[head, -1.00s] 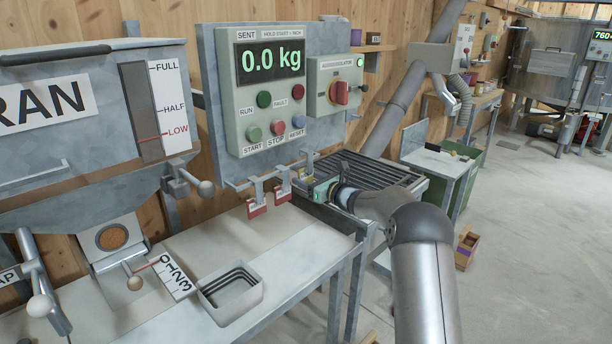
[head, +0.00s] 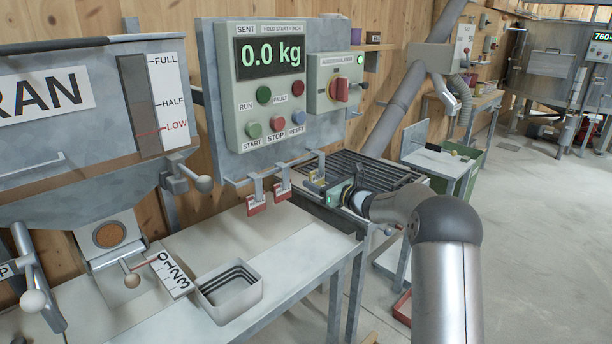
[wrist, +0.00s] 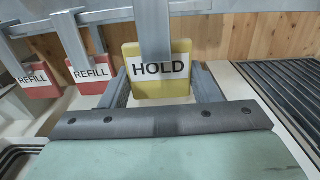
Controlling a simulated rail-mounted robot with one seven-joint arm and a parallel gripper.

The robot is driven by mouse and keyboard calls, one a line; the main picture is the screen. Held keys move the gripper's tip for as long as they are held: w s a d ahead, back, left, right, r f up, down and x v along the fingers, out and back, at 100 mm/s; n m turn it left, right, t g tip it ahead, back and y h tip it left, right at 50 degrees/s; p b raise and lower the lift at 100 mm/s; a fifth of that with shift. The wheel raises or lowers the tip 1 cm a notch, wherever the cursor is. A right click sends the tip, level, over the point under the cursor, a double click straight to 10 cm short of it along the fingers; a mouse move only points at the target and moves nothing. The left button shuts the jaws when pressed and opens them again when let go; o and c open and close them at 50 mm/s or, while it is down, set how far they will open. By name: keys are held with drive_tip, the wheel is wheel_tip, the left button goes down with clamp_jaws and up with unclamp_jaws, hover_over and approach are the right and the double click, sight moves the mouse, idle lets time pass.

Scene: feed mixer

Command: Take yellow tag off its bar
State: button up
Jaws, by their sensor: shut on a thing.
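The yellow tag (wrist: 160,84), marked HOLD, is upright on a flat grey hanger at the bar (wrist: 110,22) in the wrist view. The hanger's top is cut off there, so I cannot tell how it sits on the bar. My gripper (wrist: 163,88) has one finger at each side of the tag and is shut on it. Two red REFILL tags (wrist: 37,80) (wrist: 90,72) hang on the bar to the left.
The control panel (head: 290,90) is above the bar. A worktable (head: 290,240) with an open grey tray (head: 252,300) lies below and left. A dark slatted grate (head: 375,168) is behind and right of my gripper. Open floor lies to the right.

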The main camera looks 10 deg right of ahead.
drive_tip(key=b+v, duration=0.1)
drive_tip(key=v, duration=0.5)
idle(0.6)
